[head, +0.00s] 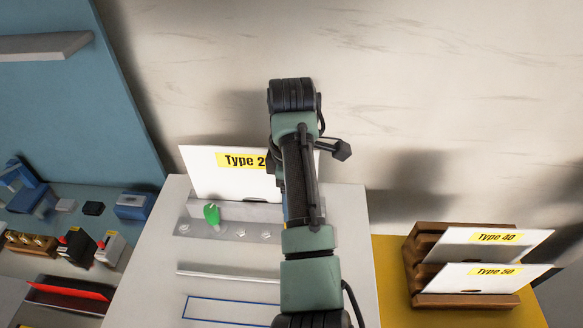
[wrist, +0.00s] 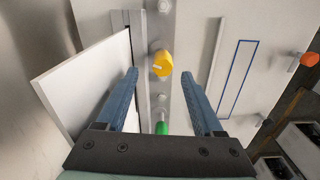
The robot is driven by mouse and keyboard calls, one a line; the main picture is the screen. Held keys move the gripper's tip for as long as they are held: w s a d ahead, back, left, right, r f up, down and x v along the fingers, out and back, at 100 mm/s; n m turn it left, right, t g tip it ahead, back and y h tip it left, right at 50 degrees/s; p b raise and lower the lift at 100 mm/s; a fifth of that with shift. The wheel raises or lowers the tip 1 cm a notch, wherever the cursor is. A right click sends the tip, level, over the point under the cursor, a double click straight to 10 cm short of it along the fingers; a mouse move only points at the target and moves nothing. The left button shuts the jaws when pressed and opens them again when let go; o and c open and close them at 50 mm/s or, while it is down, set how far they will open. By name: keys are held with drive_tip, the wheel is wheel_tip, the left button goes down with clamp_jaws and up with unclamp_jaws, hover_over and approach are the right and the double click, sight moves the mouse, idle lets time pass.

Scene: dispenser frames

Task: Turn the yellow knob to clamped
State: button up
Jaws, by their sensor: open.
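The yellow knob (wrist: 162,64) is in the wrist view, on a grey metal strip, with a pale mark on its face. It lies beyond my fingertips, roughly between their lines. My gripper (wrist: 162,74) is open with nothing between its blue fingers. A green knob (wrist: 162,128) sits on the same strip, nearer the gripper's base; it also shows in the head view (head: 212,215). In the head view my arm hides the yellow knob and most of my gripper. I see no readable clamped label.
A white card marked Type 2-something (head: 225,172) stands behind the strip, and its panel (wrist: 85,80) is close to my left finger. A wooden rack (head: 465,300) with cards stands at right. A blue outlined rectangle (head: 232,299) marks bare worktop.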

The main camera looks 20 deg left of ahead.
drive_tip(key=shift+s+d+r, duration=0.1)
drive_tip(key=shift+d+r, duration=0.05)
drive_tip(key=shift+r, duration=0.1)
wheel_tip(320, 180, up, 8)
drive_tip(key=shift+f, duration=0.15)
drive_tip(key=shift+s, duration=0.1)
idle(0.6)
